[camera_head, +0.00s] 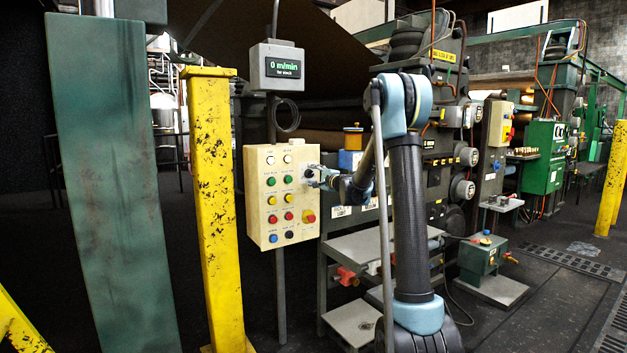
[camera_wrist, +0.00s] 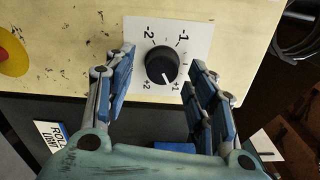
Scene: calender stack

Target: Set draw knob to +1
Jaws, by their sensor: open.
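The draw knob (camera_wrist: 162,66) is a round black knob on a white label plate (camera_wrist: 186,30) in the wrist view. The plate reads -2 and -1 above the knob, and +2 and +1 below it. The knob's white mark points down and slightly right, close to the +1. My gripper (camera_wrist: 158,82) is open, with one blue-padded finger on each side of the knob and visible gaps between. The right finger covers part of the plate's right side. In the head view my gripper (camera_head: 318,180) is at the right edge of the cream control box (camera_head: 268,232).
A red knob on a yellow base (camera_wrist: 10,55) is at the wrist view's left edge. The box front carries several coloured buttons. A display reading 0 m/min (camera_head: 284,68) stands above it. A yellow post (camera_head: 213,200) is left of the box, and grey steps (camera_head: 365,243) are below right.

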